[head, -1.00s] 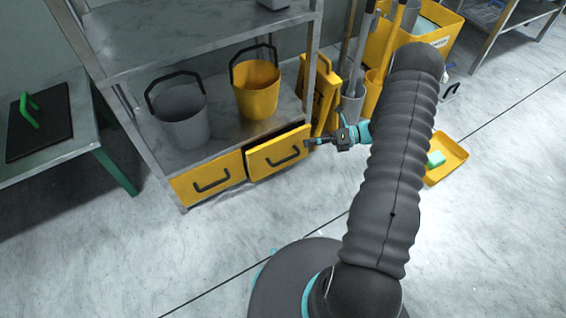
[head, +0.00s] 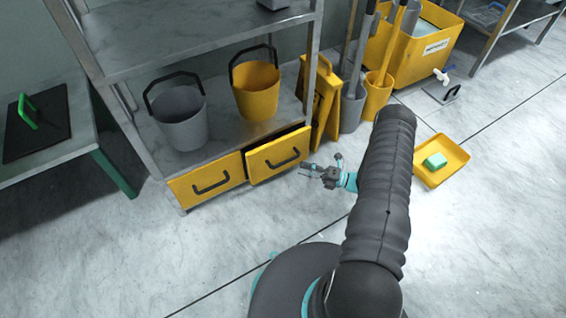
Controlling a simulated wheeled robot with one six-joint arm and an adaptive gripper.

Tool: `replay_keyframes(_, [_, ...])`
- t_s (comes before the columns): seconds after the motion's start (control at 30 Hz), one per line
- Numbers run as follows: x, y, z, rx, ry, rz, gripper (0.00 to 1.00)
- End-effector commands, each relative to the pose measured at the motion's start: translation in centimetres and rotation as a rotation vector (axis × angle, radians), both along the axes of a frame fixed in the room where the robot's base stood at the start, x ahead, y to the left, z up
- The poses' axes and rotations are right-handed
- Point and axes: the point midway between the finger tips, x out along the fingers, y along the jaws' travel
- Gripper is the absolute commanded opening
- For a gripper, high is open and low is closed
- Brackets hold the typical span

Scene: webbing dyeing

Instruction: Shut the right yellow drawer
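The right yellow drawer (head: 263,163) is under the grey metal shelf unit, with a black handle (head: 284,162) on its front. It stands a little way out, its front ahead of the left yellow drawer (head: 190,189), and a dark gap shows along its top edge. My gripper (head: 306,170) is just right of the drawer front's lower right part, near its handle side. It appears apart from the drawer and holds nothing that I can see. Its fingers are too small to tell open from shut.
A grey bucket (head: 181,124) and a yellow bucket (head: 257,93) stand on the shelf above the drawers. A yellow tray (head: 455,160) with a green block lies on the floor. Floor in front is clear.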

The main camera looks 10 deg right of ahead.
Motion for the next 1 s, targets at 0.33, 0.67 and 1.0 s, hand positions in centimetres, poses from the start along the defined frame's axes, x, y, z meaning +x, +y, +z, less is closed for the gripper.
replay_keyframes(0.33, [2.7,5.6,0.9,-0.002,0.0,0.004,0.39])
replay_keyframes(0.67, [3.8,7.6,1.1,-0.001,0.0,0.001,0.39])
replay_keyframes(1.0, [3.8,7.6,1.1,-0.001,0.0,0.001,0.17])
